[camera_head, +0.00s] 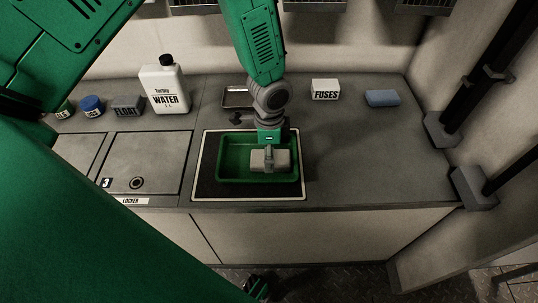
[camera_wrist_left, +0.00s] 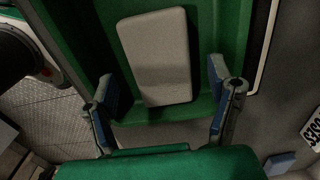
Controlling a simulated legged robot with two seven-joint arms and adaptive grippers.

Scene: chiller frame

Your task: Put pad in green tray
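The green tray (camera_head: 228,170) stands on a black mat on the counter. A light grey pad (camera_wrist_left: 157,55) lies inside it, and it also shows in the head view (camera_head: 284,161). In the left wrist view the tray's green wall (camera_wrist_left: 230,40) runs beside the pad. My left gripper (camera_wrist_left: 165,92) is open, its blue-tipped fingers apart on either side with clear gaps to the pad. In the head view my left gripper (camera_head: 269,148) is over the tray and partly covers the pad. Whether the pad lies fully flat is unclear.
A white FUSES box (camera_head: 325,90) and a blue block (camera_head: 382,97) stand right of the tray. A small metal tray (camera_head: 237,97) is behind it.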

